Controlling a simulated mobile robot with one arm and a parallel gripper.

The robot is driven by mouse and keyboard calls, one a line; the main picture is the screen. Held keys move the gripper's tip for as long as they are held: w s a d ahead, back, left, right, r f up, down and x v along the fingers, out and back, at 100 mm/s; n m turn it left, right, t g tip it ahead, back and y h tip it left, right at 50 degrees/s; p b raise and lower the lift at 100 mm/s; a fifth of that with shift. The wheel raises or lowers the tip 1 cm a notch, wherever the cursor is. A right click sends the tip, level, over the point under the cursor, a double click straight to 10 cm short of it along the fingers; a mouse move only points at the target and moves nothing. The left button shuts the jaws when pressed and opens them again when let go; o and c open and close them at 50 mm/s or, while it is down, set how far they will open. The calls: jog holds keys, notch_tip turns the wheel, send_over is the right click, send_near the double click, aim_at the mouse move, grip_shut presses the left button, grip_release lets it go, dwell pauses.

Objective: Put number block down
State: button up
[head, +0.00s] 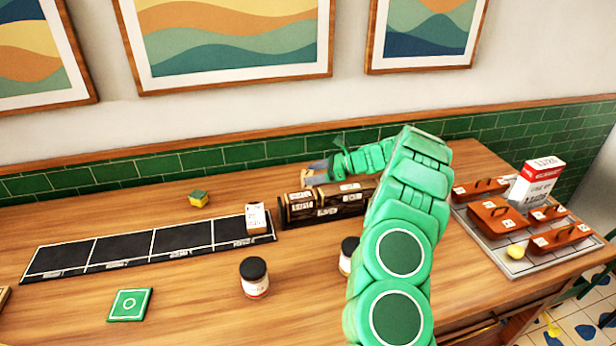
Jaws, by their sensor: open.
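My green arm reaches over the wooden table, and my gripper (317,173) is open at the back, just behind a dark brown rack. No block shows clearly between its fingers, though they are small in view. A pale block with dark marks (256,217) sits on the right end of a long black strip (122,251) divided into cells; it may be the number block, but I cannot read its face. It is apart from my gripper, to the left and nearer. A green square tile with a pale ring (129,304) lies in front of the strip.
The dark rack (328,212) holds labelled brown pieces. A dark-lidded jar (254,277) stands in front; another (348,254) is partly behind my arm. A small yellow-green block (198,198) lies behind the strip. At right, a grey tray (519,267) bears brown handled boxes, near a red-white carton (537,184).

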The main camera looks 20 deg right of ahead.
jog(key=v, duration=0.9)
jog(key=shift+s+d, duration=0.1)
jog(key=shift+a+r, duration=0.3)
jog(key=shift+a, duration=0.05)
jog(key=s+a+r+n+g+h, duration=0.1)
jog(key=s+a+r+n+g, duration=0.2)
jog(key=s+a+r+n, duration=0.5)
jog(key=s+a+r+n+g, duration=0.15)
jog(key=s+a+r, duration=0.4)
jog(key=a, duration=0.55)
jog(key=s+a+r+n+g+h, duration=0.1)
jog(key=s+a+n+h, duration=0.15)
jog(key=s, duration=0.65)
jog(key=s+a+r+n+g+h, duration=0.1)
jog(key=s+a+n+g+h, duration=0.2)
jog(key=s, duration=0.5)
jog(key=s+d+f+n+h, duration=0.1)
jog(key=s+d+n+h, duration=0.2)
jog(key=s, duration=1)
jog(key=s+d+f+n+t+h, duration=0.1)
jog(key=s+d+f+n+h, duration=0.1)
jog(key=s, duration=1.1)
jog(key=shift+d+f+n+h, duration=0.25)
jog(key=shift+d+n+h, duration=0.2)
jog(key=shift+d+n, duration=0.7)
